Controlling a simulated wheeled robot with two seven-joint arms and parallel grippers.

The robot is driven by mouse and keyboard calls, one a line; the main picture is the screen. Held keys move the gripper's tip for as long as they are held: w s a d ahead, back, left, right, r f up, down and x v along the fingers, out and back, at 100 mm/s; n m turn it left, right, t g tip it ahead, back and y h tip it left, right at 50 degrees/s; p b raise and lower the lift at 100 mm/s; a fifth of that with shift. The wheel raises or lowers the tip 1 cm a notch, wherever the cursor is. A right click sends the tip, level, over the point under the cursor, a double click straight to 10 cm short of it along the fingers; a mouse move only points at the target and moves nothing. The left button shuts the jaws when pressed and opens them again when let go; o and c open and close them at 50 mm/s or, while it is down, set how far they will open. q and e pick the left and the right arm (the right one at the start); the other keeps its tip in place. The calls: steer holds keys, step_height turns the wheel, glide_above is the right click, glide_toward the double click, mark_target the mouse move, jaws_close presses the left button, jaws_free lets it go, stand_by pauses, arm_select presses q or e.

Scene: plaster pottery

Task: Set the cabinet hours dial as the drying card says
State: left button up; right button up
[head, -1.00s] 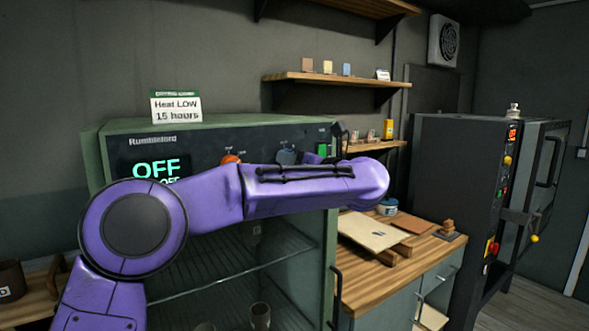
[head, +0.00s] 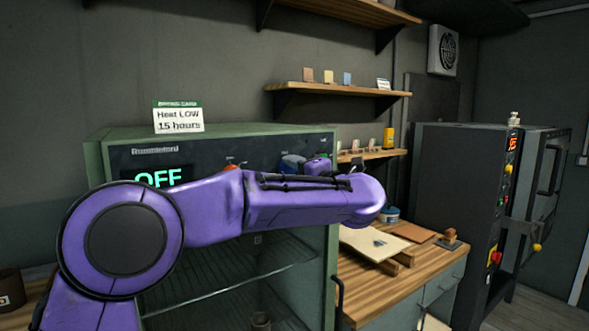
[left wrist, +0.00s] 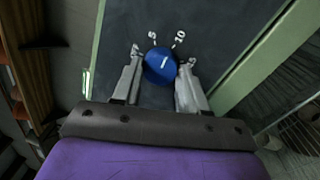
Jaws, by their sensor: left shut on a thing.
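The drying card (head: 178,120) stands on top of the green cabinet (head: 97,160) and reads "Heat LOW 15 hours". The blue hours dial (head: 291,164) is on the cabinet's dark front panel. In the left wrist view the dial (left wrist: 158,66) sits between the two fingers of my left gripper (left wrist: 161,72), which is shut on it. A white mark on the dial points roughly up, towards the gap between the printed 5 and 10. Other numbers are partly hidden by the fingers. My right gripper is not in view.
A red knob (head: 232,163) is left of the dial, partly behind my arm. The cabinet display (head: 158,178) reads "OFF", its lower part hidden by my arm. A wooden counter (head: 360,290) with boards and a dark kiln (head: 455,200) stand to the right.

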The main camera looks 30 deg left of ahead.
arm_select(q)
steer(key=shift+s+r+m+t+h+p, duration=0.1)
steer(key=shift+m+t+h+p, duration=0.1)
steer(key=shift+m+p, duration=1.75)
steer(key=shift+w+r+m+t+h+p, duration=0.1)
steer(key=shift+m+t+h+p, duration=0.1)
steer(key=shift+m+p, duration=1.7)
steer(key=shift+s+r+m+t+h+p, duration=0.15)
steer(key=shift+m+p, duration=0.95)
steer(key=shift+m, duration=1.65)
steer(key=shift+f, duration=0.15)
steer(key=o, duration=1.1)
steer(key=shift+f, duration=0.1)
steer(key=shift+c, duration=0.2)
